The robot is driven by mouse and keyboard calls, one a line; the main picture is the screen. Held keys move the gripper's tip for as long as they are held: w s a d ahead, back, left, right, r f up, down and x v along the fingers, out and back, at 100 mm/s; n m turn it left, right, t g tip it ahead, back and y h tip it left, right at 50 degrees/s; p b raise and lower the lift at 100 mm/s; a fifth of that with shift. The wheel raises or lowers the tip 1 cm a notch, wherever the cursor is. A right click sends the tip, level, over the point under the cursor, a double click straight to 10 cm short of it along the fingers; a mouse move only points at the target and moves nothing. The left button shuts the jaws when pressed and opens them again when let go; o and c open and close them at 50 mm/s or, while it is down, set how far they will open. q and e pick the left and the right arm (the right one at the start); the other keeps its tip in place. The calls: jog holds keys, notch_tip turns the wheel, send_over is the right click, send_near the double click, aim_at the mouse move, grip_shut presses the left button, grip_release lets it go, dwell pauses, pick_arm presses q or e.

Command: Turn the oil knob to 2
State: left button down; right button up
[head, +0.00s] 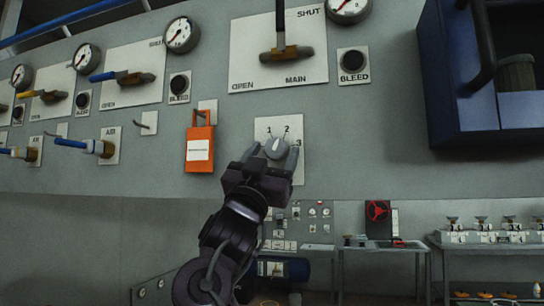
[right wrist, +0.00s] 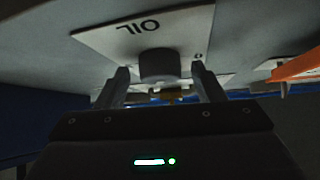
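The oil knob (head: 276,148) is a round grey knob on a pale plate (head: 262,127) on the panel. The numbers 1, 2 and 3 show around its upper right. A light mark on the knob points roughly up; I cannot tell exactly which number it meets. My right gripper (head: 270,155) is open at the plate, with a finger on each side of the knob. In the right wrist view, the dark knob (right wrist: 158,64) sits between and just beyond the fingertips, with gaps on both sides; the plate reads OIL upside down. My left gripper is not in view.
An orange tag (head: 199,149) hangs left of the plate. A main valve lever (head: 286,53) is above. A bleed button (head: 352,60) and a blue cabinet (head: 455,110) are to the right. Below stand workbenches (head: 385,244). The panel right of the plate is bare.

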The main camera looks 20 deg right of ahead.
jog(key=shift+a+f, duration=0.1)
jog(key=b+v, duration=0.3)
jog(key=v, duration=0.4)
jog(key=shift+s+f, duration=0.25)
jog(key=shift+a, duration=0.15)
